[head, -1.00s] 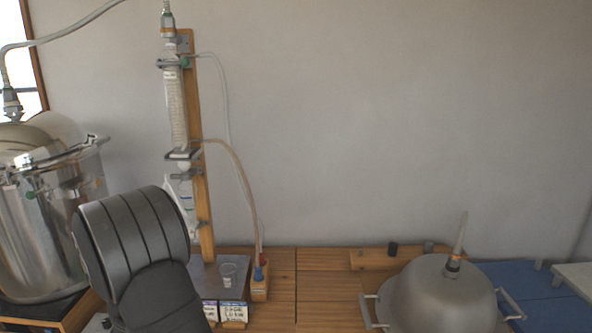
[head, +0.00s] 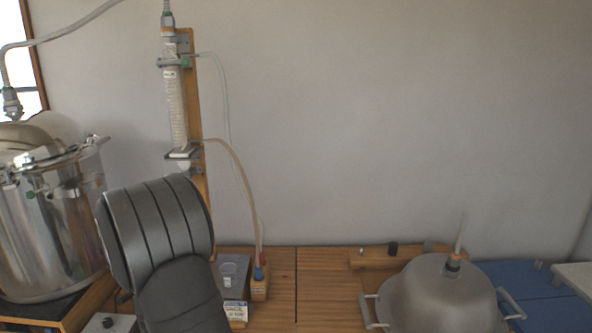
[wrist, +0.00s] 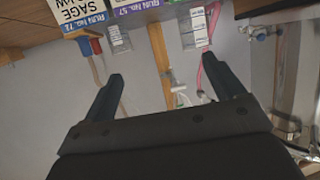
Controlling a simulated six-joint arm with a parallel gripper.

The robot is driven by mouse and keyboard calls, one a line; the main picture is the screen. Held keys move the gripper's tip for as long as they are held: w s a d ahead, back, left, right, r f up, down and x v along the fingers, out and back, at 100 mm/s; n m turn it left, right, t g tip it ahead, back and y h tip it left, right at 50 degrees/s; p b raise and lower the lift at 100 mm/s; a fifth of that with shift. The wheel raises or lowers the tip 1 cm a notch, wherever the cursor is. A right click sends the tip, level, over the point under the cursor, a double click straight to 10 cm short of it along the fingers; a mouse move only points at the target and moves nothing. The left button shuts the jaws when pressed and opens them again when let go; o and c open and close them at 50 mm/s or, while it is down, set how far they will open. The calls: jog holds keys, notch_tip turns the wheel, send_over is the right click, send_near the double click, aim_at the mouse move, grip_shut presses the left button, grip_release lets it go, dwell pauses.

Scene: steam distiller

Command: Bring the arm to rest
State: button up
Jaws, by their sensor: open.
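My gripper (wrist: 170,85) shows in the wrist view with its two dark fingers spread wide and nothing between them. Beyond the fingers are the wooden condenser post (wrist: 160,50), labelled cards (wrist: 130,7) and small clear vessels, seen inverted. In the head view my dark arm stands in the left foreground, in front of the lower part of the condenser stand. The gripper itself is hidden there.
A steel still pot (head: 50,220) stands at the left. The glass condenser (head: 175,105) hangs on a wooden post (head: 196,90). A clear beaker (head: 229,272) stands on a dark block. A grey dome lid (head: 430,296) lies at the right. Bare wooden table (head: 325,290) lies between.

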jog(key=w+a, duration=0.1)
jog(key=w, duration=0.6)
jog(key=shift+w+a, duration=0.3)
jog(key=shift+w, duration=0.1)
